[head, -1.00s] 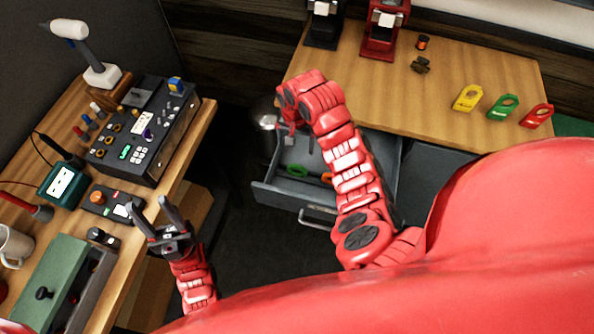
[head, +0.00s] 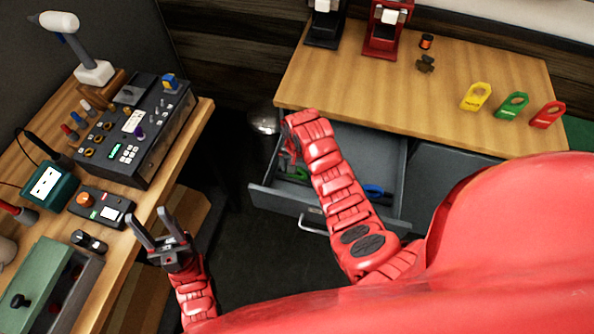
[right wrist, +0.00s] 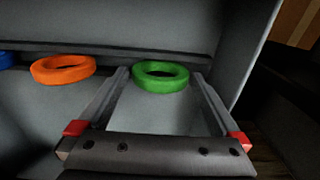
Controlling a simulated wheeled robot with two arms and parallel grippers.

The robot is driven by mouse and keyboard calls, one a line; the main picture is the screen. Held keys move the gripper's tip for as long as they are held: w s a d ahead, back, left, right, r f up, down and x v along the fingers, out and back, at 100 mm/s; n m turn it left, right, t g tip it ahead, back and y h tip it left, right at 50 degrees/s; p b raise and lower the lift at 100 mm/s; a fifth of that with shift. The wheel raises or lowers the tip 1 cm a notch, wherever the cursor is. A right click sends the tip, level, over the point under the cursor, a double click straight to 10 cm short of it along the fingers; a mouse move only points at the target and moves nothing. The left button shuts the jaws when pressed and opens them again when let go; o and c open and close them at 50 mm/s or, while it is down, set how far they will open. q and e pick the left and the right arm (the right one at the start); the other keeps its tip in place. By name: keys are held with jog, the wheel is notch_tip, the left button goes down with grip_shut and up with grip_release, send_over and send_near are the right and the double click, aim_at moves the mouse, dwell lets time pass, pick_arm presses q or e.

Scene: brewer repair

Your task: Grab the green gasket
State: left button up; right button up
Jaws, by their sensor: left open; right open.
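The green gasket (right wrist: 160,85) is a ring inside the open drawer. It lies between the tips of my right gripper's two fingers (right wrist: 160,77) in the right wrist view. The right gripper is open, with gaps between the fingers and the ring; contact is not visible. In the head view, a part of the green gasket (head: 297,173) shows in the drawer (head: 280,198), beside my right arm. My left gripper (head: 150,226) is open and empty beside the left bench.
An orange gasket (right wrist: 62,70) and a blue gasket (right wrist: 6,60) lie left of the green one. The drawer walls stand close around the right gripper. The right table (head: 400,95) overhangs the drawer's back and holds yellow, green and red tags.

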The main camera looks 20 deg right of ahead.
jog(key=shift+f, duration=0.9)
jog(key=c, duration=1)
jog(key=shift+r, duration=0.15)
